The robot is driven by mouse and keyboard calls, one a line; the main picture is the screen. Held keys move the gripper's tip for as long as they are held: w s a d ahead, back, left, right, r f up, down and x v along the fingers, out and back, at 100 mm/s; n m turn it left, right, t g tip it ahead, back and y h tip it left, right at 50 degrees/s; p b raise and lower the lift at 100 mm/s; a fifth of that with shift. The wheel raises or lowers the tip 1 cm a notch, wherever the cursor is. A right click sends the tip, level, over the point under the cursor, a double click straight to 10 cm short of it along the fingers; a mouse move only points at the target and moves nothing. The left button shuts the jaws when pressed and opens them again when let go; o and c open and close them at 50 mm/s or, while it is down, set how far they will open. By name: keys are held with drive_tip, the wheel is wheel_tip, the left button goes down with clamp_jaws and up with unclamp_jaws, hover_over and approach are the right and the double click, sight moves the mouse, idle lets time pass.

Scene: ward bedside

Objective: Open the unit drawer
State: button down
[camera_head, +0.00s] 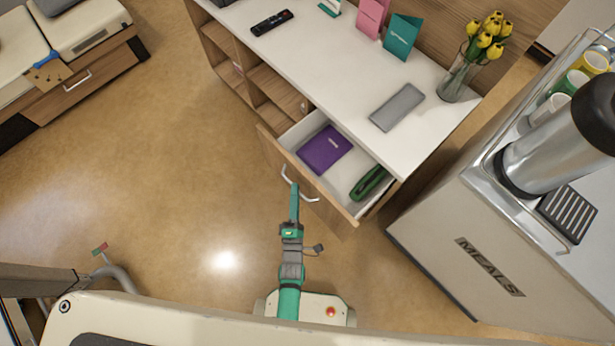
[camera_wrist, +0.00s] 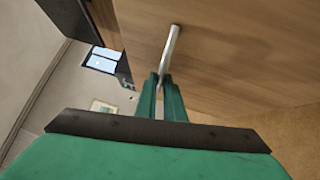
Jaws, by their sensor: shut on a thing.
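The unit drawer (camera_head: 313,196) is pulled partway out of the wooden unit with the white top (camera_head: 345,62). Inside it lie a purple book (camera_head: 325,150) and a dark green object (camera_head: 369,182). A curved metal handle (camera_head: 301,190) is on its front and also shows in the wrist view (camera_wrist: 171,48). In the wrist view my green fingers (camera_wrist: 161,85) are shut on the handle bar. The fingers partly hide the handle's near end.
A grey case (camera_head: 397,107), a remote (camera_head: 272,22), cards and a vase of yellow tulips (camera_head: 470,62) stand on the unit top. A meals trolley (camera_head: 480,240) with a flask stands close on the right. A bed edge (camera_head: 200,325) is in front.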

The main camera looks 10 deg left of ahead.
drive_tip(key=shift+s+a, duration=0.95)
drive_tip(key=shift+s, duration=0.2)
drive_tip(key=c, duration=1.9)
unclamp_jaws()
drive_tip(key=shift+o, duration=0.2)
drive_tip(key=s+f, duration=0.1)
drive_tip(key=s, duration=0.9)
drive_tip(key=shift+s+d+f, duration=0.2)
drive_tip(key=shift+s+d, duration=0.15)
drive_tip(key=shift+d, duration=0.1)
drive_tip(key=s+d+r+m+g, duration=0.1)
drive_tip(key=s+d+r+m, duration=0.1)
drive_tip(key=r+m, duration=0.4)
drive_tip(key=s+d+r+m+g+h, duration=0.1)
drive_tip(key=s+d+r+m, duration=0.2)
drive_tip(key=r+m, duration=0.4)
drive_tip(key=s+d+r+m+g, duration=0.2)
drive_tip(key=d+r+m, duration=0.2)
drive_tip(key=r+m, duration=0.3)
wheel_tip(320, 180, up, 3)
drive_tip(key=shift+s+h, duration=0.15)
drive_tip(key=shift+h, duration=0.25)
